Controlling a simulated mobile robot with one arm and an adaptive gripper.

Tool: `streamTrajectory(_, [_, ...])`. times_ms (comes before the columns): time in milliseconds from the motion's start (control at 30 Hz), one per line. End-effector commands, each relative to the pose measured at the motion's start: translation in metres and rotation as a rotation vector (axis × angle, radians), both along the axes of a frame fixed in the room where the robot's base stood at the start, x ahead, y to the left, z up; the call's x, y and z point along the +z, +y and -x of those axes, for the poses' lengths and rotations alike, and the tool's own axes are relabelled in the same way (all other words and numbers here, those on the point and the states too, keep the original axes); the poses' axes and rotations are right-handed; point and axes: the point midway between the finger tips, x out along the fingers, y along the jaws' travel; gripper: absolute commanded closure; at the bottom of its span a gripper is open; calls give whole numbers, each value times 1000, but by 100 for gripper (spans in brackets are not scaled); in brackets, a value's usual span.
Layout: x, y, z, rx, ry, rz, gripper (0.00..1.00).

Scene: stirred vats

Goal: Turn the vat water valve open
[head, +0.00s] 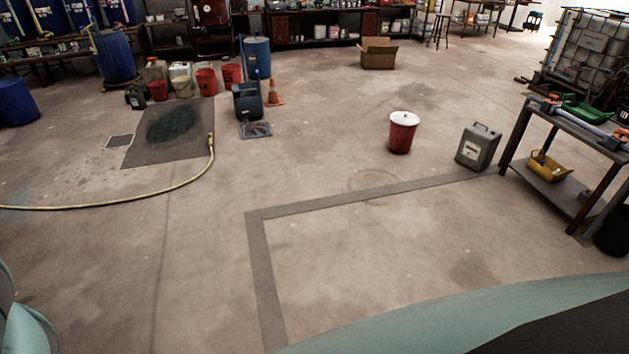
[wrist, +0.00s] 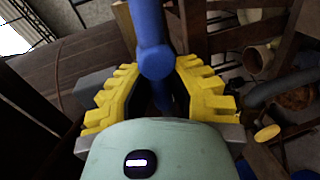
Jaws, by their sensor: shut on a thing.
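In the wrist view a blue handle (wrist: 151,28), which looks like the water valve's lever, runs from the top edge down between the jaws. A rounded blue end or joint shows at its middle, with a thinner blue part below it. My gripper (wrist: 157,72), with yellow ridged fingers, is shut on this blue handle, one finger on each side. The valve's body and pipe connection are hidden by the gripper, so how far it is turned cannot be told. Neither the valve nor my gripper shows in the head view.
In the wrist view, brown beams and a dark hose (wrist: 270,92) lie close on the right. In the head view, a yellow hose (head: 120,206) crosses the floor at left. A red bucket (head: 402,135), grey canister (head: 477,148) and cart (head: 560,190) stand right. The middle floor is clear.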

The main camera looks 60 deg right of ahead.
Motion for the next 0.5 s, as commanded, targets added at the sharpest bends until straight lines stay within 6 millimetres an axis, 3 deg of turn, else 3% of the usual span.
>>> streamTrajectory(500, [-3,0,0,-1,-69,61,100])
